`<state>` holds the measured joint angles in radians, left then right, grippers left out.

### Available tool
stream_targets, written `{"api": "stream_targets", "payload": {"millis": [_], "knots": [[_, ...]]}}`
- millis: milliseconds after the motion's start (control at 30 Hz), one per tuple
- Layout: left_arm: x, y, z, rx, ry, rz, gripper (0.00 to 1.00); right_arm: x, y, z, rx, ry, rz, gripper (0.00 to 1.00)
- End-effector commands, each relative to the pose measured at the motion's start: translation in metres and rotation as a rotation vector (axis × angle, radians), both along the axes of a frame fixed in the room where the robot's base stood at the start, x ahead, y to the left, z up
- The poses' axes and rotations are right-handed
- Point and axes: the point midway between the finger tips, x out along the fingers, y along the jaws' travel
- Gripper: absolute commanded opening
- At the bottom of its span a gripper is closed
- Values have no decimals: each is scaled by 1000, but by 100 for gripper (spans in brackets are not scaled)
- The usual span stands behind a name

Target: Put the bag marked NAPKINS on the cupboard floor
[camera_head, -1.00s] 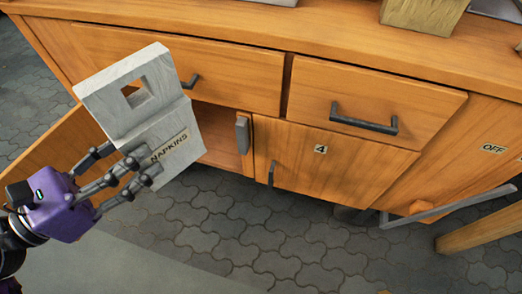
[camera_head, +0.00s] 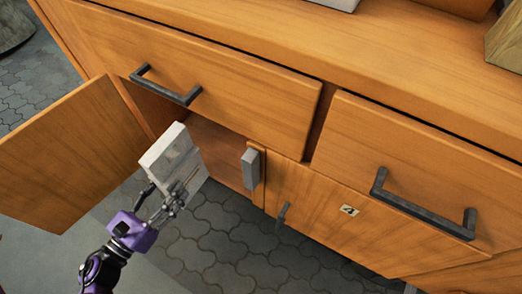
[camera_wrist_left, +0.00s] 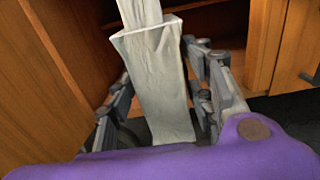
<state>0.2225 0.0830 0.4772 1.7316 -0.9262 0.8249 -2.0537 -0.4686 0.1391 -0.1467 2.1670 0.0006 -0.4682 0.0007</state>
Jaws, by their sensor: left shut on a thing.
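The NAPKINS bag (camera_head: 172,157) is pale grey-white, with a narrower upper part above a wider lower body. My left gripper (camera_head: 164,201) is shut on its lower body and holds it tilted in front of the open cupboard. In the left wrist view the bag (camera_wrist_left: 155,75) stands between the two fingers of my left gripper (camera_wrist_left: 168,112), with the dark cupboard interior behind. The cupboard floor (camera_head: 222,170) shows partly to the right of the bag; the rest is hidden by it. My right gripper is not in view.
The open cupboard door (camera_head: 70,160) swings out on the left. A grey block (camera_head: 250,169) sits at the opening's right edge. A drawer with a dark handle (camera_head: 166,86) is above the opening. A panel marked 4 (camera_head: 348,210) is to the right. Paved floor lies below.

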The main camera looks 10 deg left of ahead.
Motion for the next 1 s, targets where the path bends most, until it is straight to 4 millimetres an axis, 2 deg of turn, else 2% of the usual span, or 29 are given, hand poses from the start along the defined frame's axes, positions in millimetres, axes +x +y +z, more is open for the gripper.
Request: {"api": "stream_targets", "payload": {"millis": [167,267,367,500,800,1000], "knots": [[0,0,0,1,-1,0,12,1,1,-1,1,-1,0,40],[9,-3,1,1,-3,-1,12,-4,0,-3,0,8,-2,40],[28,-10,1,0,-5,-4,12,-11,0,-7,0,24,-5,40],[64,-24,1,0,-5,-4,12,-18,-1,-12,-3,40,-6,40],[135,-49,0,0,-3,-3,12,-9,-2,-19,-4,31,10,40],[155,-56,0,1,-1,-1,12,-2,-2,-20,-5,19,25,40]]}}
